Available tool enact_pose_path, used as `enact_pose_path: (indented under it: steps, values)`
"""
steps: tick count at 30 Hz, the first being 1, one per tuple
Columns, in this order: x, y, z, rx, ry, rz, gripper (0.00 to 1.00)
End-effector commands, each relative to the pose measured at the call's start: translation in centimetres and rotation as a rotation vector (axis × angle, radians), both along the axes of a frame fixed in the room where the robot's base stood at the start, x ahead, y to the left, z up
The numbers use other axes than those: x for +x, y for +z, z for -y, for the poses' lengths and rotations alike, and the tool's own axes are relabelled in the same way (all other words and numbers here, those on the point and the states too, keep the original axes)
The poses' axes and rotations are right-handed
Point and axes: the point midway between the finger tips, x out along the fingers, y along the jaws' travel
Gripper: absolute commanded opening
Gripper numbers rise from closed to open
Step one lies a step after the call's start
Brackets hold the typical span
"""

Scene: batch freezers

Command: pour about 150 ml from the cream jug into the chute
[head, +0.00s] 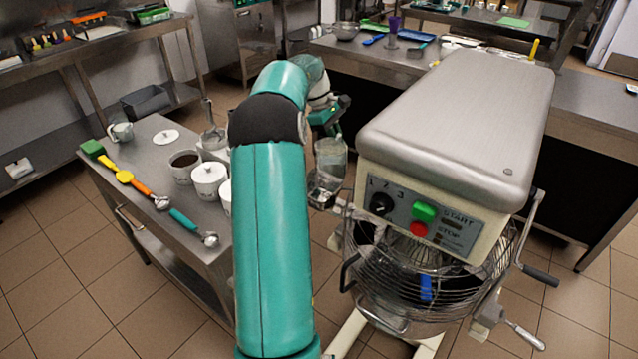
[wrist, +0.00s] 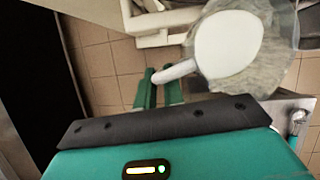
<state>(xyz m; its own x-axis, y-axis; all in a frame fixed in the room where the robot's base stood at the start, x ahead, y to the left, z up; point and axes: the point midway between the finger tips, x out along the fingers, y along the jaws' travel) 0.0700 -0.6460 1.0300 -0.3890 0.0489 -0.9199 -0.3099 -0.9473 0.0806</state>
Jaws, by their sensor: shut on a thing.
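My gripper (head: 328,115) is shut on the cream jug (head: 331,152), which hangs at the left side of the mixer and looks roughly upright in the head view. In the wrist view the green fingertips (wrist: 159,88) close on the jug's pale handle. The jug (wrist: 229,47) shows there as a white oval with a clear, see-through edge around it; I cannot tell its cream level. A shiny piece that looks like the chute (head: 322,188) is just below the jug at the mixer's bowl guard. No stream shows.
The mixer (head: 455,125) stands close on the right, with a wire guard (head: 430,290) and side levers. A steel table (head: 150,212) on the left holds pots (head: 208,178), a small jug (head: 121,132) and scoops. A counter (head: 590,118) stands behind. My arm hides part of the table.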

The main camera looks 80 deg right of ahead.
Motion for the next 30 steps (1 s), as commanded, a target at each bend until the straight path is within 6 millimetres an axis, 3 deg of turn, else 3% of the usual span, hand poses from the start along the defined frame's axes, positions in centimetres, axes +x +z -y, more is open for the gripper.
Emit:
enact_pose_path:
  steps: [19, 30]
  values:
    - [0.3, 8.5, -4.1, -0.412, -0.001, -0.037, 0.00]
    - [0.5, 11.0, -6.8, -0.643, -0.001, -0.061, 0.00]
